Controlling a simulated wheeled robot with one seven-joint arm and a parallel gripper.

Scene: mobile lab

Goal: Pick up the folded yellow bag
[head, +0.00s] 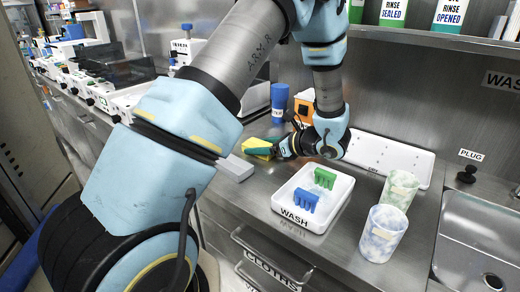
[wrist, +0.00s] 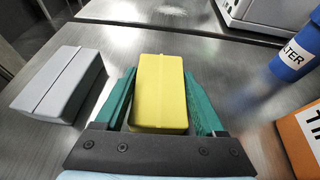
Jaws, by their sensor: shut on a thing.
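The folded yellow bag (wrist: 159,88) is a small yellow block with a seam along its top. In the wrist view it sits between the two green fingers of my gripper (wrist: 160,100), which is shut on it. In the head view the yellow bag (head: 259,147) shows at the tip of my gripper (head: 272,147), low over the steel counter, partly hidden by the fingers. I cannot tell whether it touches the counter.
A grey folded block (wrist: 62,84) lies left of the bag; it also shows in the head view (head: 235,167). A blue filter bottle (head: 280,100) and an orange box (head: 304,104) stand behind. A white WASH tray (head: 330,216), two cups (head: 383,234) and a sink (head: 485,240) are to the right.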

